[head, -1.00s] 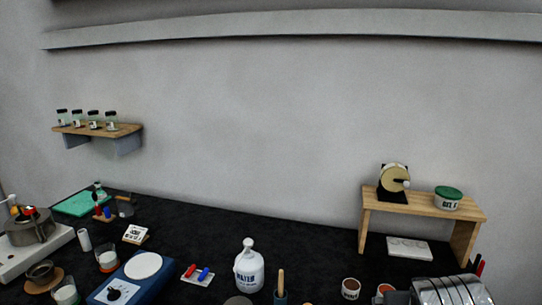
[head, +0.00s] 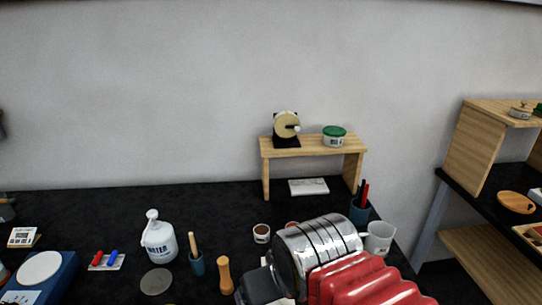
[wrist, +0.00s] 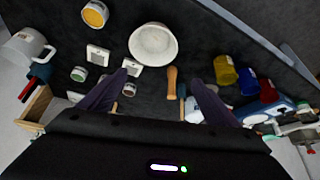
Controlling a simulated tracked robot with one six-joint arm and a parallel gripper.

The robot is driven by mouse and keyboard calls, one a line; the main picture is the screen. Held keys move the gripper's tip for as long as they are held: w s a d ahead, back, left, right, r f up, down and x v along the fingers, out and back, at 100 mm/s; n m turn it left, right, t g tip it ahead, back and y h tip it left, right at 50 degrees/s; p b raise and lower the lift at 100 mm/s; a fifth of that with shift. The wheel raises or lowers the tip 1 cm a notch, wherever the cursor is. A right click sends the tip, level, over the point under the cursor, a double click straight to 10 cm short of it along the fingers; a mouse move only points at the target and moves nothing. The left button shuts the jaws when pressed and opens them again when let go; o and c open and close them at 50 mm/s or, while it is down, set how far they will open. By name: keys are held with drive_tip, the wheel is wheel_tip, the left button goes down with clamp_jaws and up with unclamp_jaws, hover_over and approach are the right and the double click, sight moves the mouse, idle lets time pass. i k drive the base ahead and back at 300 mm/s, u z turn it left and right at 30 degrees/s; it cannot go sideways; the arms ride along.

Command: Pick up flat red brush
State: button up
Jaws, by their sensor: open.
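A teal cup (head: 359,209) stands at the right of the black bench, in front of the small wooden stand's right leg. Upright red and dark handles (head: 364,192) stick out of it; I cannot tell which belongs to the flat red brush. The teal cup (wrist: 40,72) also shows at the left of the wrist view, with a red handle (wrist: 25,91) pointing away from it. My gripper (wrist: 158,77) is open with nothing between its two dark fingers, above the bench and apart from the cup. In the head view my arm hides part of the bench near the cup.
A white mug (head: 379,238) stands close in front of the teal cup. The wooden stand (head: 313,148) carries a green-lidded tub (head: 334,136). A white bowl (wrist: 153,43) lies below my gripper.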

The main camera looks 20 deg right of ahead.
sight(365, 196)
drive_tip(key=k, duration=1.3)
drive_tip(key=z, duration=0.6)
drive_tip(key=i, duration=1.05)
drive_tip(key=z, duration=0.4)
